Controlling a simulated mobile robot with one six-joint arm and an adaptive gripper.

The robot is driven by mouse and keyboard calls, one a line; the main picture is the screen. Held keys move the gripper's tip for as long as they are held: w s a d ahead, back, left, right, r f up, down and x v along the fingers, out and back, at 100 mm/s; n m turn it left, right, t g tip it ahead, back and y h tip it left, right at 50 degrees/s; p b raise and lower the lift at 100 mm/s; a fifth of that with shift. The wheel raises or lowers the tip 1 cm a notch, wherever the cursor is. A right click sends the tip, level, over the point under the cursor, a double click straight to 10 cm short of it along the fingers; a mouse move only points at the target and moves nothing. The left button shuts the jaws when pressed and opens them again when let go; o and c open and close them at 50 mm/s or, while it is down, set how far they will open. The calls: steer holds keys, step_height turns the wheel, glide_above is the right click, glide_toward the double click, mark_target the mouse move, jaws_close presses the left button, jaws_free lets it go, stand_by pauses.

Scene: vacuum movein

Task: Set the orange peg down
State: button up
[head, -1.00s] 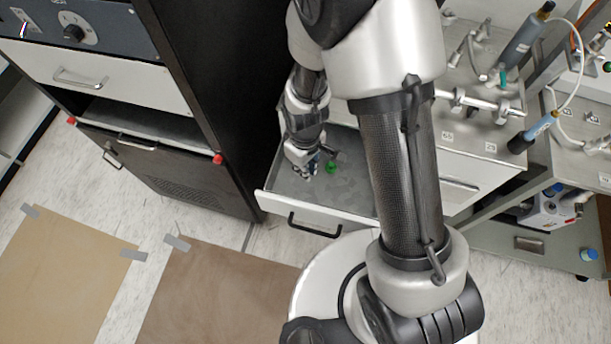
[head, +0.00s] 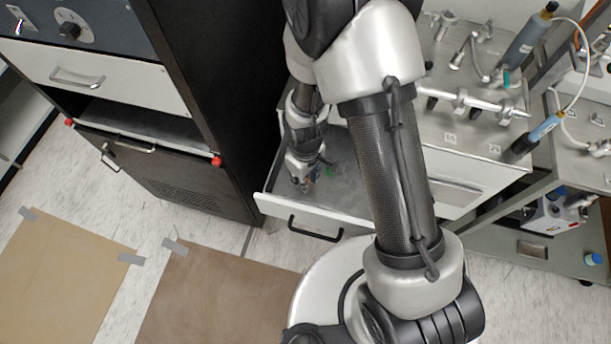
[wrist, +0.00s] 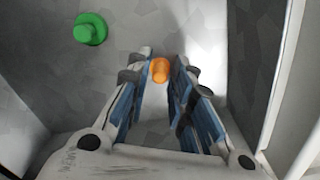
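The orange peg (wrist: 160,70) shows in the wrist view between the tips of my gripper (wrist: 161,74). The blue-padded fingers lie close on both sides of it, and my gripper looks shut on it. Its lower end is hidden, so I cannot tell whether it touches the drawer floor. In the head view my gripper (head: 309,183) points down into the open drawer (head: 345,196); the orange peg is too small to make out there. A green peg (wrist: 88,30) stands on the drawer floor, ahead and left of my gripper in the wrist view.
The drawer's front with its black handle (head: 315,230) is nearest me. A tall black cabinet (head: 215,90) stands close on the left. The grey bench top (head: 455,110) with pipe fittings lies to the right. The drawer floor around the green peg looks clear.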

steer(key=shift+o, duration=0.6)
steer(key=shift+r, duration=0.1)
steer(key=shift+r+p, duration=0.3)
steer(key=shift+r, duration=0.1)
step_height(320, 180, up, 12)
steer(key=p, duration=0.4)
steer(key=shift+f, duration=0.25)
steer(key=d+r+m+t, duration=0.1)
steer(key=d+r+m, duration=0.15)
steer(key=r, duration=0.75)
steer(key=s+d+r+m+t, duration=0.1)
steer(key=s+d+r+m, duration=0.2)
steer(key=s+r, duration=0.3)
steer(key=s+d+r+m+t, duration=0.2)
steer(key=s+d+r, duration=0.3)
steer(key=r, duration=0.5)
steer(key=shift+s+d+r+m+t, duration=0.3)
steer(key=shift+s+m, duration=0.25)
steer(key=shift+s, duration=0.45)
